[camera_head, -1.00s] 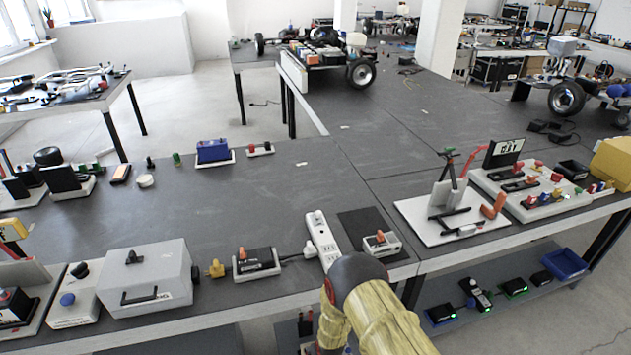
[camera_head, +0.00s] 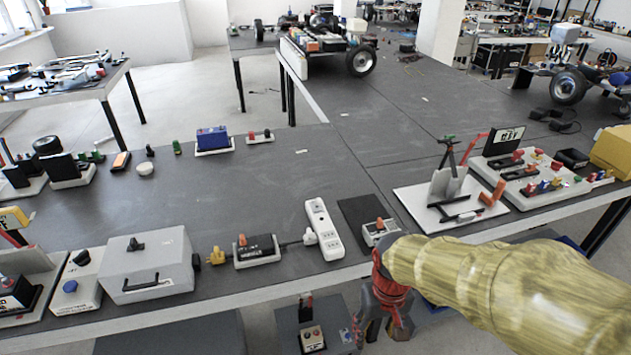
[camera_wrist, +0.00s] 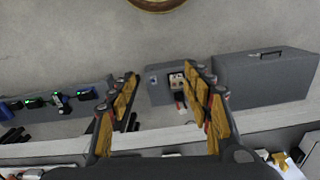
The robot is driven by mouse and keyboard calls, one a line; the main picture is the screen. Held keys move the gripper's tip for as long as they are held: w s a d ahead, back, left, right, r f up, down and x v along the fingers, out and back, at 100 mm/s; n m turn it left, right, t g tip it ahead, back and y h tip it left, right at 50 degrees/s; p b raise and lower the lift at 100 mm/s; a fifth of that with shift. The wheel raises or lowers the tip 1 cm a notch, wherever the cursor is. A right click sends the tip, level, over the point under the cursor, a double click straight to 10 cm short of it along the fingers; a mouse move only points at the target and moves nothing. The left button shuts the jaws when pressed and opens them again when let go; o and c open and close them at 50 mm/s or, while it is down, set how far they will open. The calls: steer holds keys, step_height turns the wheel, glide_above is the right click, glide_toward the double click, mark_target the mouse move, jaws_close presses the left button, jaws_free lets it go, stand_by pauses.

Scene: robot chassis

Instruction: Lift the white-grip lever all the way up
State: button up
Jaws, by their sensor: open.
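I cannot make out a white-grip lever for certain. A grey box unit (camera_head: 312,338) with a pale panel and dark round buttons sits low, below the front table edge. A small upright dark piece with red on it (camera_head: 305,308) stands behind the panel. In the wrist view the pale panel (camera_wrist: 177,80) shows between the fingers, with a small red and white piece (camera_wrist: 181,104) beside it. My gripper (camera_head: 385,333) points down in front of the table edge, right of that unit. It is open and empty, its fingers apart in the wrist view (camera_wrist: 160,76).
The tabletop (camera_head: 230,185) overhangs the low unit. A grey case (camera_head: 148,265), a switch block (camera_head: 256,250), a power strip (camera_head: 324,230) and a small switch (camera_head: 379,231) stand along its front. A larger grey box (camera_wrist: 262,80) lies beside the low unit.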

steer(key=s+d+r+m+t, duration=0.1)
steer(key=s+d+r+t, duration=0.1)
steer(key=r, duration=0.6)
steer(key=s+d+r+t, duration=0.3)
steer(key=s+r, duration=0.2)
steer(key=r, duration=0.4)
steer(key=shift+d+m+t, duration=0.2)
steer(key=shift+m+t, duration=0.1)
steer(key=shift+m, duration=0.1)
steer(key=shift+s+r, duration=0.1)
steer(key=shift+c, duration=0.8)
